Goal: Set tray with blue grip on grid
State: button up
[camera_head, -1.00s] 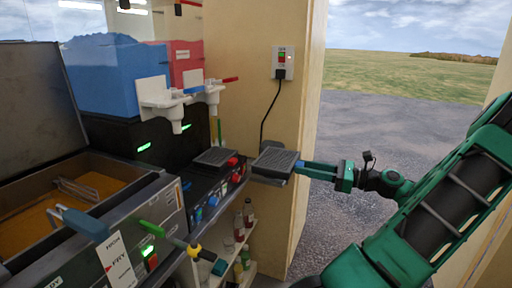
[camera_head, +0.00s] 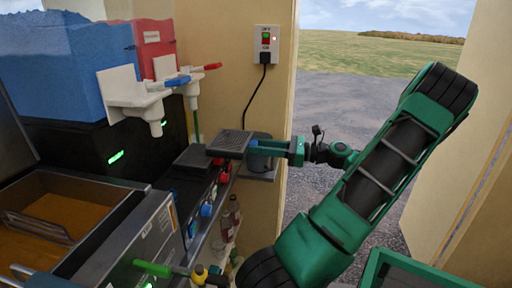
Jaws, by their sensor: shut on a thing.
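The tray (camera_head: 228,143) is dark, flat and ribbed on top, with a blue grip (camera_head: 262,146) on its right side. My gripper (camera_head: 286,149) is shut on the blue grip and holds the tray roughly level from the right. A dark grid (camera_head: 192,157) lies left of the tray, below the white dispenser taps. The tray's left edge is close to the grid's right edge in the picture. I cannot tell whether they touch. The fingertips are small and partly hidden around the grip.
White taps (camera_head: 146,98) with a blue and a red lever hang above the grid. A fryer (camera_head: 120,225) stands at the front left. Bottles (camera_head: 231,215) stand on a low shelf.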

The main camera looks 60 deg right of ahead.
jog(key=shift+w, duration=0.1)
jog(key=shift+f+x, duration=0.2)
jog(key=shift+x, duration=2.2)
jog(key=shift+f+x, duration=0.2)
jog(key=shift+x, duration=2.2)
jog(key=shift+w+a+f, duration=0.3)
jog(key=shift+w+f, duration=0.4)
jog(key=shift+f, duration=0.1)
jog(key=shift+w+a+f, duration=0.3)
jog(key=shift+w+f, duration=0.4)
jog(key=shift+f, duration=0.1)
jog(key=shift+s, duration=0.15)
jog(key=o, duration=1.2)
jog(key=shift+o, duration=0.2)
